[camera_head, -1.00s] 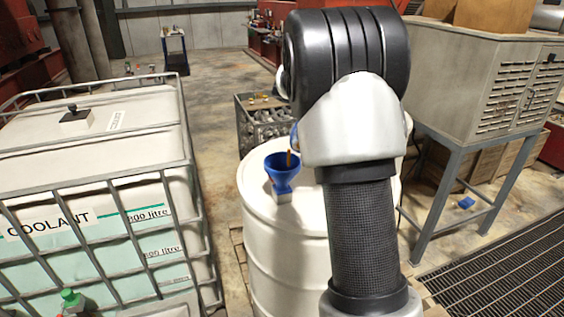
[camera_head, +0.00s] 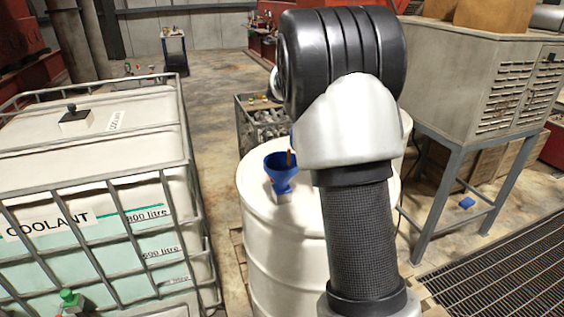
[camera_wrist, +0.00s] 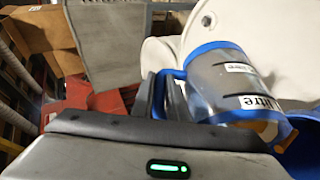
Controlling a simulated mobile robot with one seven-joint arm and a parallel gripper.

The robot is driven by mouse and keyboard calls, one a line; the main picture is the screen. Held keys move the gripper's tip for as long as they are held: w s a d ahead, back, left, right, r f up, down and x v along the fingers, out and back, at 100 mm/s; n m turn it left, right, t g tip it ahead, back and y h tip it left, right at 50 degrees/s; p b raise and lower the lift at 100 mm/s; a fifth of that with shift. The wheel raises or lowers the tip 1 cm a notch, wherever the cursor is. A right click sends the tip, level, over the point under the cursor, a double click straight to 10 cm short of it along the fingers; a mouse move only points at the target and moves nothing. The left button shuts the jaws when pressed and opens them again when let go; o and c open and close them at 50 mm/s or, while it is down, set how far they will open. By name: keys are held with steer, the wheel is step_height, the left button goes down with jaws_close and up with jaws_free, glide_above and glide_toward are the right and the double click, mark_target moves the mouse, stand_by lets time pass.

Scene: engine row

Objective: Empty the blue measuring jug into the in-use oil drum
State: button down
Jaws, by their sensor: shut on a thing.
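My gripper (camera_wrist: 168,98) is shut on the handle of the blue measuring jug (camera_wrist: 215,75), a clear jug with blue trim and labels. The jug is steeply tilted over a blue funnel, whose edge shows at the lower right of the wrist view (camera_wrist: 302,150). In the head view my arm hides the gripper and almost all of the jug. The blue funnel (camera_head: 281,175) stands upright in the top of the white oil drum (camera_head: 262,215). A thin brown stream of oil (camera_head: 290,158) runs down into the funnel's mouth. Some amber oil shows near the jug's lower end (camera_wrist: 268,132).
A caged coolant tank (camera_head: 95,190) stands left of the drum, with a floor gap between. A grey cabinet on a blue-grey stand (camera_head: 490,90) is at the right. A metal bin of parts (camera_head: 258,120) stands behind the drum. A floor grating (camera_head: 500,270) lies at lower right.

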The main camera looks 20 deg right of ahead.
steer(key=shift+a+r+h+b, duration=0.3)
steer(key=shift+a+r+b, duration=0.1)
steer(key=shift+r+b, duration=0.1)
stand_by(0.5)
steer(key=shift+a+r+n+t+h+b, duration=0.1)
steer(key=shift+a+n+t+h+b, duration=0.25)
steer(key=shift+a+h+b, duration=0.8)
stand_by(1.0)
